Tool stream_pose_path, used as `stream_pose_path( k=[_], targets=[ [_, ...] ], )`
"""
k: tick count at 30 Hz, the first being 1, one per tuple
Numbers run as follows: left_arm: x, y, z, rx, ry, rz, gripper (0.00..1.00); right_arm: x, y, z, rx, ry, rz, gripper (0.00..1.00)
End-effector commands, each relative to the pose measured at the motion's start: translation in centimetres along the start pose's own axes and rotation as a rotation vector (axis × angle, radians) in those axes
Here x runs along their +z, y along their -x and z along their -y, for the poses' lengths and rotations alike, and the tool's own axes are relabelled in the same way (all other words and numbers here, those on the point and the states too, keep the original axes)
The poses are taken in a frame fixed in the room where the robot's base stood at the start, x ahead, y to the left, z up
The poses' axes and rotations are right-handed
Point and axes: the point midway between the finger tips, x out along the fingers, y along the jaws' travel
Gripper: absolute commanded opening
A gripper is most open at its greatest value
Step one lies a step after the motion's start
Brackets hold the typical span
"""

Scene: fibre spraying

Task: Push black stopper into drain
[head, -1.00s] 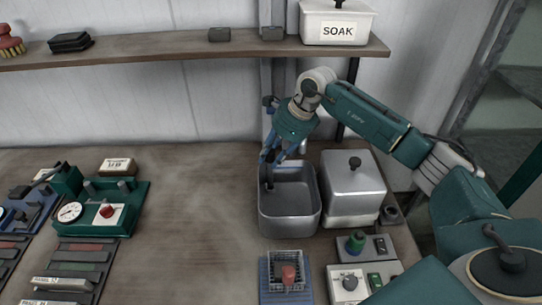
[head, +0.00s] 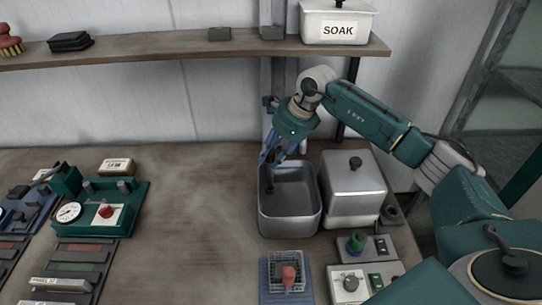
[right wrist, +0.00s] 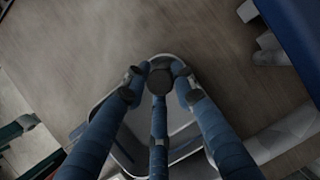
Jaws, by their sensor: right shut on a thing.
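The grey metal basin (head: 290,216) stands open on the bench below the shelf. My right gripper (head: 270,174) reaches down into its back left part with blue fingers. It is shut on the black stopper (head: 271,191), a small dark piece at the fingertips, low inside the basin near the left wall. In the right wrist view the fingers (right wrist: 160,88) close together over the basin (right wrist: 181,128), with a dark round shape between them. The drain is hidden, and I cannot tell whether the stopper touches the basin floor. My left gripper is out of view.
A lidded metal box (head: 352,188) stands close to the basin's right. A wire basket (head: 287,258) on a blue mat and a control panel (head: 362,279) sit in front. The shelf (head: 180,48) runs behind.

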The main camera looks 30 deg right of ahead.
Motion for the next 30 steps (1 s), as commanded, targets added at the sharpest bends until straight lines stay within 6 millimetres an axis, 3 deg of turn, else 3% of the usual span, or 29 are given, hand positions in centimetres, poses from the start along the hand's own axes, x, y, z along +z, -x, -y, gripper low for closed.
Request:
stream_pose_path(
  k=[30],
  targets=[
    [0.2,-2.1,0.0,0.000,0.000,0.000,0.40,-0.9,-2.1,-0.1,-0.001,0.000,0.001,0.00]
  ],
)
